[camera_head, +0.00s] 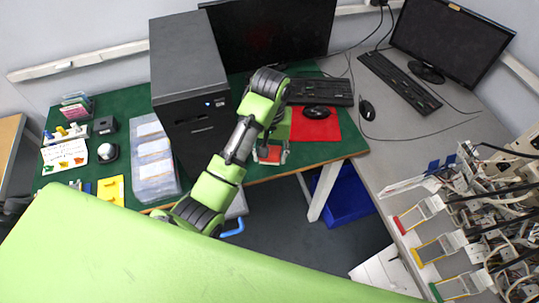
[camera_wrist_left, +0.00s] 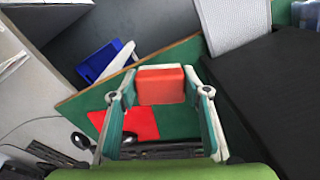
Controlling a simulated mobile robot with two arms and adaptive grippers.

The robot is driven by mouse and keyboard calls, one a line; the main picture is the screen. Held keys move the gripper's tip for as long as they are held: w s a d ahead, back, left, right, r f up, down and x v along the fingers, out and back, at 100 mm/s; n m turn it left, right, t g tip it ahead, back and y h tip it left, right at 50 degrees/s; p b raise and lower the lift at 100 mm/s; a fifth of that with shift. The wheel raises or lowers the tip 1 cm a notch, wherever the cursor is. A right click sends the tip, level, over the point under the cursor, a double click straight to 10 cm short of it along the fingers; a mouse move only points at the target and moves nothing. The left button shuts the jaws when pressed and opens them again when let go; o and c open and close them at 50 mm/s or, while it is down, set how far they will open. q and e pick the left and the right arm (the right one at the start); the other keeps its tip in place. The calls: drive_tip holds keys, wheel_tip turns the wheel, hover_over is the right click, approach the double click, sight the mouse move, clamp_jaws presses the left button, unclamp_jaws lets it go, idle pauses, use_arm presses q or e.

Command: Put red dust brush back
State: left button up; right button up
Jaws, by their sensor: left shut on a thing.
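My left gripper (camera_head: 270,158) is over the front edge of the green desk. In the left wrist view, its two fingers (camera_wrist_left: 160,78) are shut on a red block-like thing (camera_wrist_left: 162,88), which I take to be the red dust brush. The red brush (camera_head: 269,153) shows as a small patch between the fingers in the head view, and its bristles cannot be made out. It is held in front of a red mat (camera_head: 318,126) on the desk, which also shows in the left wrist view (camera_wrist_left: 140,122). My right gripper is not in view.
A black computer tower (camera_head: 190,75) and a clear drawer box (camera_head: 153,165) stand left of my arm. A keyboard (camera_head: 318,92) and mouse lie behind the gripper. A blue bin (camera_head: 345,198) is on the floor. Cabled equipment (camera_head: 490,215) stands on the grey desk at right.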

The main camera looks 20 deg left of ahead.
use_arm(q)
drive_tip(key=w, duration=0.1)
drive_tip(key=w+a+f, duration=0.1)
drive_tip(key=w, duration=0.1)
drive_tip(key=shift+w+a+f, duration=0.25)
drive_tip(key=shift+w+f, duration=0.1)
drive_tip(key=shift+o, duration=0.2)
drive_tip(key=w+f, duration=0.1)
drive_tip(key=w+a+f, duration=0.1)
drive_tip(key=f, duration=0.1)
drive_tip(key=w+f, duration=0.1)
drive_tip(key=shift+w+a+f+p, duration=0.15)
drive_tip(key=shift+a+f+p, duration=0.15)
drive_tip(key=shift+a, duration=0.05)
drive_tip(key=shift+w+a+f, duration=0.1)
drive_tip(key=shift+w+f, duration=0.3)
drive_tip(key=shift+f, duration=0.05)
drive_tip(key=shift+c, duration=0.2)
drive_tip(key=shift+w+a+f, duration=0.1)
drive_tip(key=shift+w+f, duration=0.05)
drive_tip(key=shift+f, duration=0.1)
wheel_tip(320, 180, down, 2)
drive_tip(key=shift+f, duration=0.45)
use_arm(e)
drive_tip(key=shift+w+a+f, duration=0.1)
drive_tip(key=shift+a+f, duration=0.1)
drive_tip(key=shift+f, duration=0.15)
